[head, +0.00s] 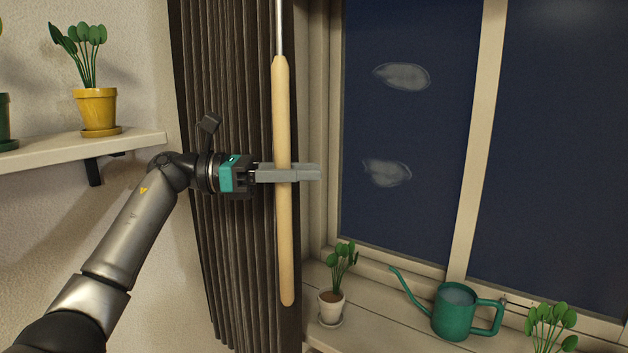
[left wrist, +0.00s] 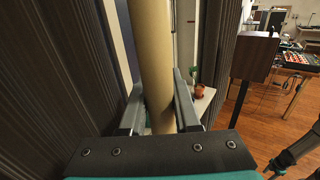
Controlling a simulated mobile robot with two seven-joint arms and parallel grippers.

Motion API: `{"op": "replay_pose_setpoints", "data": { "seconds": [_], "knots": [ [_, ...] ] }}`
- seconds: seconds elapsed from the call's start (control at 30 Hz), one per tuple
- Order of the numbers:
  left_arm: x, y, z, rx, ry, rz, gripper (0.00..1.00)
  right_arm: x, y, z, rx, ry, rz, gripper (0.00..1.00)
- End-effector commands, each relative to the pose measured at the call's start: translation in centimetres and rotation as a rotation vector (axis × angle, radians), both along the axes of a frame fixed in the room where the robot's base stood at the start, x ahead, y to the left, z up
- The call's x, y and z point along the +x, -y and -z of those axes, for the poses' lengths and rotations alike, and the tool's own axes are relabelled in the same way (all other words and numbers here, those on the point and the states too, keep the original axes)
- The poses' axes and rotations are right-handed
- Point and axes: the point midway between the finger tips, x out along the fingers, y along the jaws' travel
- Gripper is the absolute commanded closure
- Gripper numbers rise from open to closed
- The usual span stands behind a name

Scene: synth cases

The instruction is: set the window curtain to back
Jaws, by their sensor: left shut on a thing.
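The dark pleated window curtain (head: 222,80) hangs gathered at the left side of the window (head: 420,120). A pale wooden wand (head: 285,240) on a thin metal rod hangs in front of the curtain's right edge. My left gripper (head: 300,172) is shut on the wand at about its middle. In the left wrist view the wand (left wrist: 152,60) stands between the two fingers, with curtain folds (left wrist: 50,70) at the left. The curtain's top is out of view.
A shelf (head: 130,140) with a yellow-potted plant (head: 97,108) is at the left. On the sill (head: 375,322) stand a small white-potted plant (head: 331,305), a green watering can (head: 454,314) and another plant (head: 552,325) at the right.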

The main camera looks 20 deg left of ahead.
Motion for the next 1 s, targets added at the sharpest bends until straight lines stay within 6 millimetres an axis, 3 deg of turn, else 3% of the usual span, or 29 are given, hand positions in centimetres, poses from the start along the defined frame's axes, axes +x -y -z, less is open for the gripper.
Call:
{"op": "replay_pose_setpoints", "data": {
  "seconds": [0.43, 0.47, 0.57, 1.0],
  "knots": [
    [0.06, -0.23, 0.06, 0.001, -0.003, 0.001, 1.00, 0.00, 0.70, 0.08, -0.009, 0.000, -0.002, 0.50],
    [0.06, -0.23, 0.06, 0.001, -0.003, 0.001, 0.67, 0.00, 0.73, 0.07, -0.010, 0.000, -0.003, 0.50],
    [0.06, -0.22, 0.07, 0.001, -0.003, 0.001, 0.56, 0.00, 0.74, 0.08, -0.009, 0.000, -0.002, 0.50],
    [0.07, -0.20, -0.14, 0.001, -0.001, 0.001, 0.56, -0.01, 0.75, 0.07, -0.009, 0.000, -0.002, 0.50]
  ]
}}
